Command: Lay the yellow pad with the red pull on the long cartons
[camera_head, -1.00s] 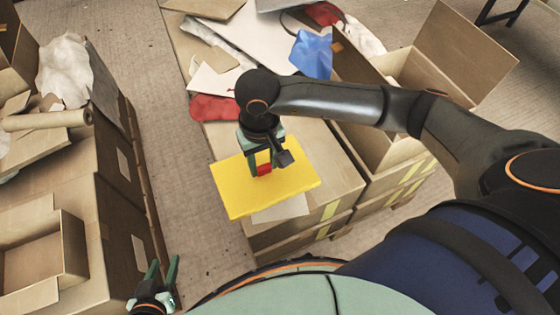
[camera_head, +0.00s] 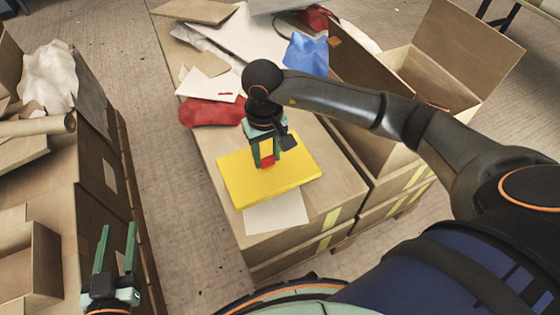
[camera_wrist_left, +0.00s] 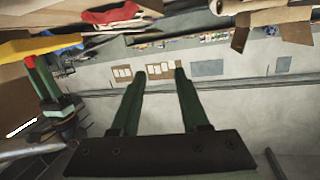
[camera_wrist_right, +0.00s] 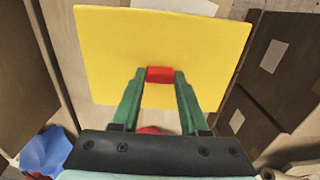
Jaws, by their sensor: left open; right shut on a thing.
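The flat yellow pad (camera_head: 290,180) is over the top of the middle brown carton stack (camera_head: 350,185); whether it touches the top I cannot tell. Its small red pull (camera_head: 267,161) is between the fingers of my right gripper (camera_head: 264,158), which is shut on it. The right wrist view shows the yellow pad (camera_wrist_right: 200,40) spread out beyond the fingertips and the red pull (camera_wrist_right: 160,74) between them. My left gripper (camera_head: 117,236) is open and empty at the lower left, beside the left cartons. The left wrist view also shows the yellow pad (camera_wrist_left: 40,46) edge-on.
A white sheet (camera_head: 277,216) lies on the carton top, partly under the pad. A red bag (camera_head: 212,112), papers and a blue bag (camera_head: 307,53) lie behind. An open carton (camera_head: 440,75) stands at right. Left cartons (camera_head: 95,170) hold a paper roll; floor separates the stacks.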

